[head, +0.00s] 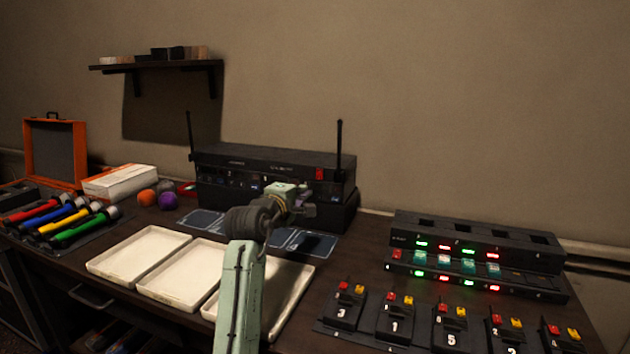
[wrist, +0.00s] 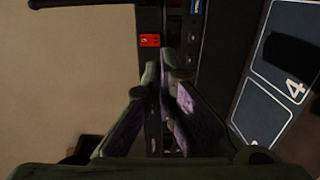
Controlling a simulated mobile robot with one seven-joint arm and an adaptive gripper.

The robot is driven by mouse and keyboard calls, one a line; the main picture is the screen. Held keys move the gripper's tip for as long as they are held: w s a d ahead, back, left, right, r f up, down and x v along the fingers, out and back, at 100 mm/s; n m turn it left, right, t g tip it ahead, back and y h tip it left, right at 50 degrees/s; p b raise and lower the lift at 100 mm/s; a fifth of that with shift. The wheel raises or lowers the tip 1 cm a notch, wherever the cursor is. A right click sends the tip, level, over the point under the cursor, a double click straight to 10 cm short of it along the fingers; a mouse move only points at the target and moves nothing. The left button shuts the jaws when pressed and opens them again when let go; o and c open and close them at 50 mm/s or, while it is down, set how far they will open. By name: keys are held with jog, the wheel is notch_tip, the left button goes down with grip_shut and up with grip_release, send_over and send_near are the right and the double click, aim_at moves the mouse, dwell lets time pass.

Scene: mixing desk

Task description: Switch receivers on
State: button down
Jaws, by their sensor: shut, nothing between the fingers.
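The black receiver unit (head: 225,177) stands at the back of the desk against the wall, with two upright antennas and small lit displays on its front. A red switch (head: 319,174) is at the right end of its front; it also shows in the wrist view (wrist: 150,40). My gripper (head: 306,196) is in front of the unit's right half, just below the red switch. In the wrist view my gripper (wrist: 165,80) is shut and empty, its fingertips close to the unit's front beside the switch. Whether they touch it, I cannot tell. My arm hides part of the front.
Numbered dark mats (head: 202,221) lie before the unit; a white 4 shows on one. White trays (head: 140,254) stand nearer. A charger rack (head: 478,243) with lit lamps and several numbered bodypacks (head: 395,318) are right. Coloured microphones (head: 85,231) lie left.

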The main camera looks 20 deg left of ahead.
aim_at(320, 179)
jog(key=w+p, duration=0.1)
jog(key=w, duration=0.2)
jog(key=w+p, duration=0.1)
jog(key=w, duration=0.2)
jog(key=w+f+p, duration=0.1)
jog(key=w, duration=0.3)
jog(key=shift+w+d+f, duration=0.1)
jog(key=shift+d, duration=0.05)
jog(key=shift+w, duration=0.1)
